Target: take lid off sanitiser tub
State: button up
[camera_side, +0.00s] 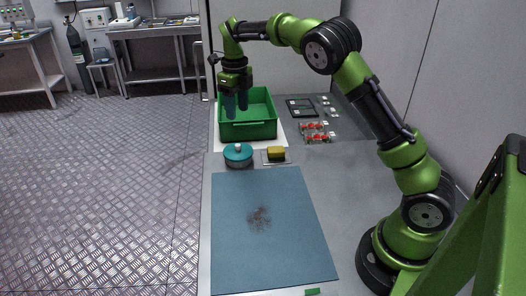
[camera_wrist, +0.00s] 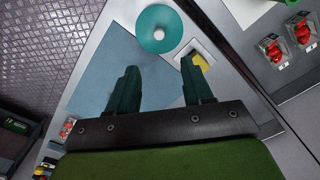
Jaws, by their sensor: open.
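The sanitiser tub (camera_side: 238,162) stands on the bench just beyond the blue mat, with its round teal lid (camera_side: 230,154) on top. A pale knob (camera_side: 238,147) sits at the middle of the lid. In the wrist view the lid (camera_wrist: 150,22) shows from above as a teal disc, with its pale knob (camera_wrist: 159,33). My gripper (camera_side: 237,107) is open and empty, pointing down, raised and overlapping the green crate in the side view. In the wrist view its fingers (camera_wrist: 160,66) are spread, and the lid lies beyond the tips, apart from them.
The green crate (camera_side: 248,131) stands behind the tub. A yellow sponge (camera_side: 276,153) on a small tray is close to the tub's right. Berry racks (camera_side: 317,139) and a black frame (camera_side: 293,116) lie further right. The blue mat (camera_side: 290,225) is clear except for a dark smudge (camera_side: 259,218).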

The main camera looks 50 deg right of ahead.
send_over(237, 145)
jog(key=f, duration=0.7)
jog(key=shift+s+d+f, duration=0.1)
jog(key=shift+s+d, duration=0.1)
jog(key=shift+s, duration=0.05)
jog(key=shift+w+f, duration=0.15)
jog(key=shift+f, duration=1.25)
jog(key=shift+w+f, duration=0.15)
jog(key=shift+f, duration=1.2)
jog(key=shift+a, duration=0.1)
grip_shut()
